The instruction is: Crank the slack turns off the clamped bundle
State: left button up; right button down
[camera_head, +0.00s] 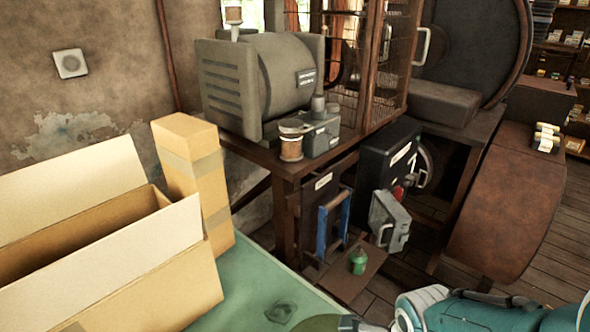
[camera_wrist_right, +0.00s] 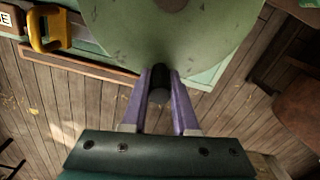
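A large pale green handwheel (camera_wrist_right: 210,35) fills the top of the right wrist view, with a brown hub at its upper middle. A short dark crank handle (camera_wrist_right: 159,76) stands at its near rim. The purple fingers of my right gripper (camera_wrist_right: 160,82) lie on both sides of this handle and appear closed on it. In the head view, only a sliver of the wheel (camera_head: 318,324) shows at the bottom edge, beside my teal and white right arm. My left gripper is in neither view. I cannot see a clamped bundle.
A green surface (camera_head: 245,285) carries an open cardboard box (camera_head: 110,270) and a tall carton (camera_head: 190,165) at the left. A wooden bench (camera_head: 270,158) with a grey machine (camera_head: 262,80) stands behind. A yellow handle (camera_wrist_right: 38,30) is at upper left in the wrist view.

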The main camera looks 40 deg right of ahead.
jog(key=shift+s+a, duration=0.2)
jog(key=shift+a, duration=0.5)
jog(key=c, duration=0.7)
grip_release()
notch_tip(320, 180, up, 10)
jog(key=p, duration=0.8)
